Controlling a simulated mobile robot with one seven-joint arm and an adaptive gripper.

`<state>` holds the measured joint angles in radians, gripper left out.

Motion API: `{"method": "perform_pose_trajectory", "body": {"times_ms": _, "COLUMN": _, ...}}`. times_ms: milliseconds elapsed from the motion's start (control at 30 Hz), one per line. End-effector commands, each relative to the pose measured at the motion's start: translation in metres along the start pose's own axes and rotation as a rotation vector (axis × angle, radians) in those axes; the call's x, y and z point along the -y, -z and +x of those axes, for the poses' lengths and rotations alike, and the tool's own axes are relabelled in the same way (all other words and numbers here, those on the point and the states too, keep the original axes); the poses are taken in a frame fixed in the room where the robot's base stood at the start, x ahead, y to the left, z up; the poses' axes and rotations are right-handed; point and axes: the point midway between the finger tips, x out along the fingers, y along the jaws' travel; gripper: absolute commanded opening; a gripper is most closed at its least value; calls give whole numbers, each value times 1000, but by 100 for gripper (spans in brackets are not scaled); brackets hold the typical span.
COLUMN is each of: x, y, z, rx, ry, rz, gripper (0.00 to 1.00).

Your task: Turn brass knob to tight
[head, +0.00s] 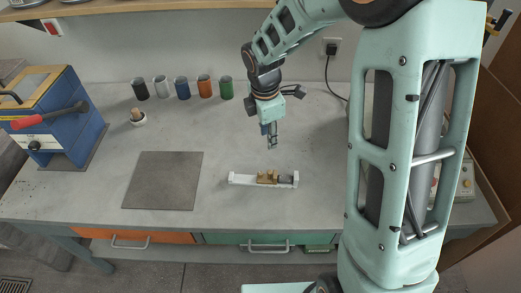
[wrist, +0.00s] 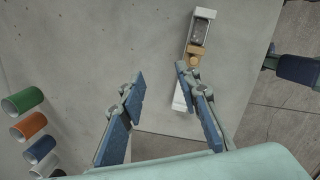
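A brass part, which looks like the knob (head: 267,177), sits on a white holder (head: 239,179) on the bench, beside a dark grey block (head: 286,180). In the wrist view the brass knob (wrist: 195,51) lies beyond the right fingertip, partly overlapped by it in the picture. The holder's white end (wrist: 180,102) shows behind the right finger. My gripper (head: 272,142) hangs above the bench, just behind the holder in the head view. In the wrist view my gripper (wrist: 160,76) is open, with nothing between its fingers. Any marking for tight is too small to read.
A grey square mat (head: 163,180) lies left of the holder. A blue machine (head: 55,120) with a red-handled lever stands at far left. The bench around the holder is clear.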

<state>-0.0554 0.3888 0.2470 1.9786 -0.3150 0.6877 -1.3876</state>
Motion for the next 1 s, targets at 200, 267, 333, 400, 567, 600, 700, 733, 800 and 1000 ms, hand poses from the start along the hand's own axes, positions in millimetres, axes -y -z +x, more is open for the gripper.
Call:
{"method": "perform_pose_trajectory", "body": {"times_ms": 200, "x": 33, "y": 36, "z": -1, "rx": -109, "ry": 118, "rz": -38, "gripper": 30}}
{"method": "perform_pose_trajectory", "body": {"times_ms": 267, "x": 36, "y": 39, "z": 3, "rx": -116, "ry": 125, "rz": -42, "gripper": 30}}
{"method": "perform_pose_trajectory", "body": {"times_ms": 333, "x": 37, "y": 40, "z": 10, "rx": -118, "ry": 127, "rz": -43, "gripper": 30}}
{"method": "perform_pose_trajectory", "body": {"times_ms": 400, "x": 38, "y": 42, "z": 20, "rx": -117, "ry": 128, "rz": -43, "gripper": 30}}
{"method": "perform_pose_trajectory", "body": {"times_ms": 567, "x": 42, "y": 45, "z": 50, "rx": -116, "ry": 127, "rz": -43, "gripper": 30}}
{"method": "perform_pose_trajectory", "body": {"times_ms": 600, "x": 43, "y": 46, "z": 58, "rx": -117, "ry": 127, "rz": -43, "gripper": 30}}
{"method": "perform_pose_trajectory", "body": {"times_ms": 700, "x": 45, "y": 48, "z": 76, "rx": -116, "ry": 125, "rz": -44, "gripper": 30}}
{"method": "perform_pose_trajectory", "body": {"times_ms": 733, "x": 46, "y": 48, "z": 80, "rx": -115, "ry": 126, "rz": -44, "gripper": 30}}
{"method": "perform_pose_trajectory", "body": {"times_ms": 800, "x": 46, "y": 49, "z": 89, "rx": -115, "ry": 124, "rz": -42, "gripper": 30}}
{"method": "perform_pose_trajectory", "body": {"times_ms": 1000, "x": 47, "y": 50, "z": 104, "rx": -115, "ry": 122, "rz": -41, "gripper": 30}}
